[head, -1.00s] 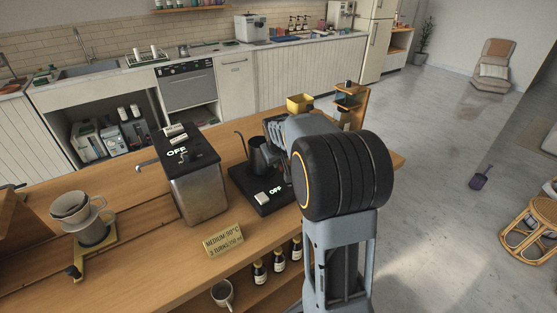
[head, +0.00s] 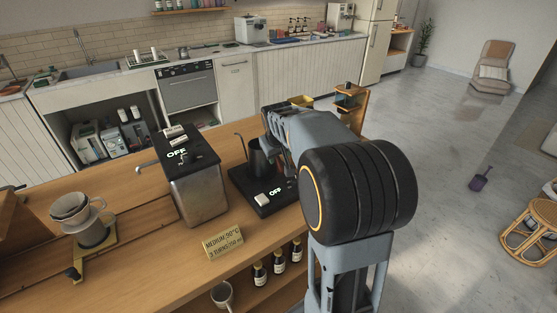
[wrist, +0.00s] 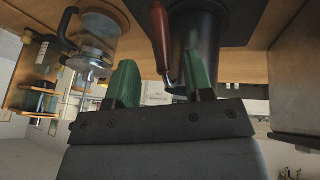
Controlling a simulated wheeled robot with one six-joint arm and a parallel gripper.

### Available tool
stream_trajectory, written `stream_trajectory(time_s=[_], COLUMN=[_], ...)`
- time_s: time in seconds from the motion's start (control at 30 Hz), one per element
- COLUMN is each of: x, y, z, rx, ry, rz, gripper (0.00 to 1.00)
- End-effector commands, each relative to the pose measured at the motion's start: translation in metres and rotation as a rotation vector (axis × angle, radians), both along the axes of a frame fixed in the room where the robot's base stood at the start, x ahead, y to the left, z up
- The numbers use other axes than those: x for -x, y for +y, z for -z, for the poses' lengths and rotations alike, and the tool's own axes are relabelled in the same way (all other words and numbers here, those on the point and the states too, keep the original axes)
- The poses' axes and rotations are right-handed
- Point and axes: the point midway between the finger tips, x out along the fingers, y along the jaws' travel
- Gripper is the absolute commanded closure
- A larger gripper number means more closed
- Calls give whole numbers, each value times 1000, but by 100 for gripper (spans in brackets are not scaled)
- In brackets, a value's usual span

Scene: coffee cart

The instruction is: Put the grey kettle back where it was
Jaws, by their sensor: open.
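The dark grey kettle (head: 257,158) stands on the black base (head: 254,199) with the "OFF" display, its thin spout toward the left. In the wrist view its dark body (wrist: 200,40) and reddish-brown handle (wrist: 162,42) show close up. My gripper (wrist: 161,70) is open, with one green finger on each side of the handle's lower part in that picture. I cannot tell whether a finger touches the kettle.
The steel box (head: 201,190) with an "OFF" display stands left of the base. A sign (head: 224,242) lies in front. A pour-over dripper (head: 72,207) stands at far left. A glass press (wrist: 97,38) shows in the wrist view.

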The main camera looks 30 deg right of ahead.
Motion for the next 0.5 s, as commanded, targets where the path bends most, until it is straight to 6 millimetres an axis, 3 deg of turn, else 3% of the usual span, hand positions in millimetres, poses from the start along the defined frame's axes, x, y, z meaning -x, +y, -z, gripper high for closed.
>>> stream_trajectory(time_s=[0.3,0.5], x=[19,35], y=[11,24], z=[-48,-57], rx=[1,-12], ry=[-3,3], rz=[-1,-7], gripper=[52,52])
